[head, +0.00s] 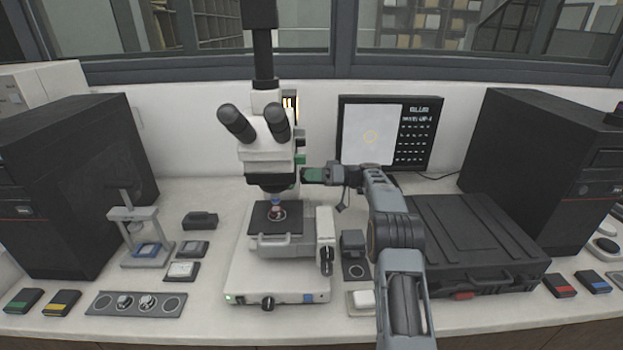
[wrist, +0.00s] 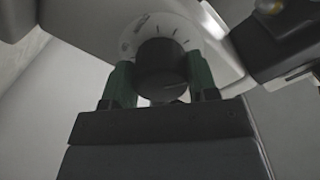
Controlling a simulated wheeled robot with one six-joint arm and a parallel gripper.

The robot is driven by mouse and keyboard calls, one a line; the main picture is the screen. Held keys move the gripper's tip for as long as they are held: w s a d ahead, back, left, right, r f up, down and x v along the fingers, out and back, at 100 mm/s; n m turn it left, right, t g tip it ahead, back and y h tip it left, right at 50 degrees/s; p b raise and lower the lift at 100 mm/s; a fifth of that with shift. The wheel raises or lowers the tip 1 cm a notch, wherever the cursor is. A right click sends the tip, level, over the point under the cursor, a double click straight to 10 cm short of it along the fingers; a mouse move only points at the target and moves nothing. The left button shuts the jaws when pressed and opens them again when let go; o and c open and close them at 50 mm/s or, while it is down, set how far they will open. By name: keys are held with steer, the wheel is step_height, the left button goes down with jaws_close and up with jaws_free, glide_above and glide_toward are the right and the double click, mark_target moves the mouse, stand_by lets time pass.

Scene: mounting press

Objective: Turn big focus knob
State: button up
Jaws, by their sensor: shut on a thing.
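The microscope (head: 267,152) stands upright in the middle of the bench, white with black eyepieces. In the wrist view a round dark knob (wrist: 161,68) sits in front of a white dial plate (wrist: 130,38) with dark marks. My gripper (wrist: 161,85) has its two green fingers on either side of this knob and is shut on it. In the head view my gripper (head: 304,175) reaches the right side of the microscope from the right, below its head. The knob is hidden there behind the fingers. A black knob (head: 326,262) shows lower on the right side of the stage.
A black case (head: 470,240) lies right of my arm. A monitor (head: 388,133) stands behind it. A small dark block (head: 353,243) is right of the microscope base. Several small boxes and a knob panel (head: 137,303) lie to the left.

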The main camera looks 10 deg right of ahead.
steer(key=m+p, duration=0.2)
steer(key=m, duration=0.4)
steer(key=shift+r, duration=0.2)
steer(key=m+p, duration=0.2)
steer(key=m, duration=0.2)
steer(key=shift+r, duration=0.1)
steer(key=m+p, duration=0.2)
steer(key=m, duration=0.1)
steer(key=shift+m, duration=0.3)
steer(key=m+p, duration=0.3)
steer(key=m, duration=0.3)
steer(key=shift+g, duration=0.4)
steer(key=m+p, duration=0.1)
steer(key=m, duration=0.5)
steer(key=shift+w, duration=0.15)
steer(key=shift+m+p, duration=0.3)
steer(key=shift+m, duration=0.1)
steer(key=o, duration=0.9)
